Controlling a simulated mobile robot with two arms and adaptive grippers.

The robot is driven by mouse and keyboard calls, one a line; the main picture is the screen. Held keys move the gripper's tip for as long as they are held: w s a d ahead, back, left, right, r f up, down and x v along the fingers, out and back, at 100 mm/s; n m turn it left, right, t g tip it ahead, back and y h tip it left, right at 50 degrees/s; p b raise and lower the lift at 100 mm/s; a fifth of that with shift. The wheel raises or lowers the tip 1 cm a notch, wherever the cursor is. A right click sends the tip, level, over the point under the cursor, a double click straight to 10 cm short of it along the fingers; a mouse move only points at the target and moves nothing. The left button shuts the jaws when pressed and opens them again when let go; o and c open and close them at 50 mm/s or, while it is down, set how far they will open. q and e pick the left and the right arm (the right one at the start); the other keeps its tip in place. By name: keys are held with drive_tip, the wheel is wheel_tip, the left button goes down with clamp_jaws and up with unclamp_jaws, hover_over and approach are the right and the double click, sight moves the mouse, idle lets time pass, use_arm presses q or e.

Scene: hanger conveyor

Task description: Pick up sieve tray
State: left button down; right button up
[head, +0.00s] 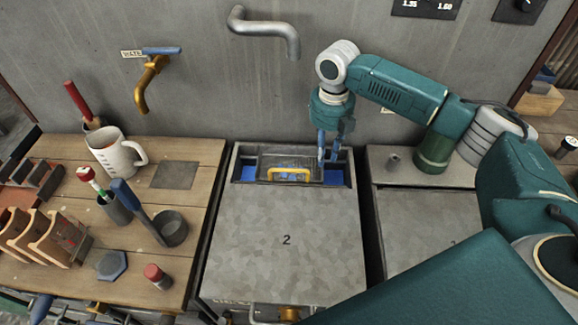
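The sieve tray (288,161), a mesh basket with a yellow handle, sits in the opening at the back of the metal tank marked 2 (285,240). Blue shows inside the opening on both sides of it. My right gripper (328,157) points down over the right end of the opening, to the right of the yellow handle. Its two blue fingers are apart with nothing visible between them. Whether the fingertips touch the tray's right edge cannot be told. My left gripper is not in view.
A bent grey pipe (265,31) and a brass tap (148,85) stick out from the back wall. A wooden bench (206,157) on the left holds a white mug (112,154), a dark ladle (172,229) and brown racks. Another metal-topped unit (425,225) stands on the right.

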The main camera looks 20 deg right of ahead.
drive_tip(key=shift+w+f+p, duration=0.1)
drive_tip(key=shift+f+p, duration=0.35)
drive_tip(key=shift+f, duration=3.05)
clamp_jaws()
